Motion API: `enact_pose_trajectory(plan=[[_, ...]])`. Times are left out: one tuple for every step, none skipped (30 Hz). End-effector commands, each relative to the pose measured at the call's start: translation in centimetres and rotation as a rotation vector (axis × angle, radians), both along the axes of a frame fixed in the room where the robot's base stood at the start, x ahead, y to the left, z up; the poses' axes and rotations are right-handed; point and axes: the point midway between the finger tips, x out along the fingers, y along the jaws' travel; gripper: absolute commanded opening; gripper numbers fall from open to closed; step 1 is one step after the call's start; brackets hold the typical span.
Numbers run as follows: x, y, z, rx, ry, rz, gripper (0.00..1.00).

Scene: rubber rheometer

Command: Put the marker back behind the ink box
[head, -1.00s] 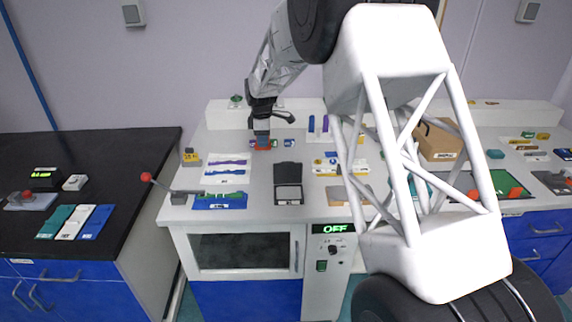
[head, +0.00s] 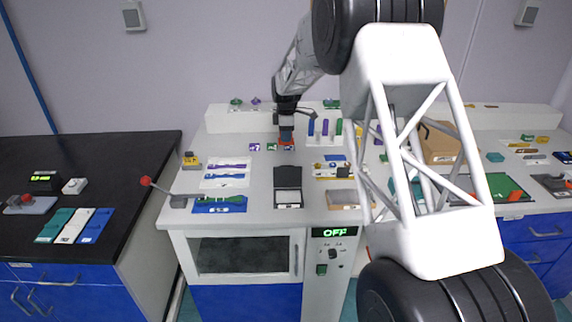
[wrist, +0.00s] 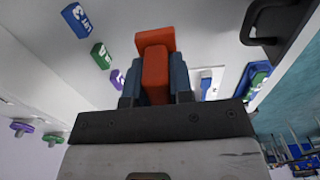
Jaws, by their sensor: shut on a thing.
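My gripper (head: 287,136) is shut on a red piece, likely the marker (head: 287,143), at the back of the pale bench. In the wrist view the red marker (wrist: 155,72) has a narrow part between the fingers (wrist: 157,90) and a wider red end beyond them. I cannot tell whether it touches the bench. A black case with a raised lid and a pale pad, likely the ink box (head: 288,197), stands on the bench nearer the front. The gripper is farther back than this box, almost in line with it.
A purple block (head: 255,147) and a green block (head: 271,147) lie just left of the gripper. Tall coloured bars (head: 311,128) stand close to its right. A blue tray (head: 219,209) with a green piece lies left of the black box. Bare bench shows behind the box.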

Motion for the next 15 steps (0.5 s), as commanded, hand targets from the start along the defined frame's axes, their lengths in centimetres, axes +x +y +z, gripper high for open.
enact_pose_trajectory(plan=[[0.0,0.0,-0.5,0.000,0.001,0.000,0.03],[0.0,0.0,-0.7,0.000,0.001,0.000,0.03],[0.0,0.0,-1.2,0.000,0.001,0.000,0.03],[0.0,0.0,-1.5,0.000,0.001,0.000,0.03],[0.0,0.0,-1.9,0.000,0.001,0.000,0.03],[0.0,0.0,-2.5,0.000,0.002,0.000,0.03],[0.0,0.0,-2.9,0.000,0.002,0.000,0.03],[0.0,0.0,-3.2,0.000,0.002,0.000,0.03],[0.0,0.0,-3.7,0.000,0.002,0.000,0.03],[0.0,0.0,-4.0,0.000,0.002,0.000,0.03],[0.0,0.0,-4.2,0.000,0.001,0.000,0.03],[0.0,0.0,-4.4,0.000,0.001,0.000,0.03],[0.0,0.0,-4.6,0.000,0.001,0.000,0.03],[0.0,0.0,-4.6,0.000,0.001,0.000,0.03],[0.0,0.0,-4.7,0.000,0.001,0.000,0.03]])
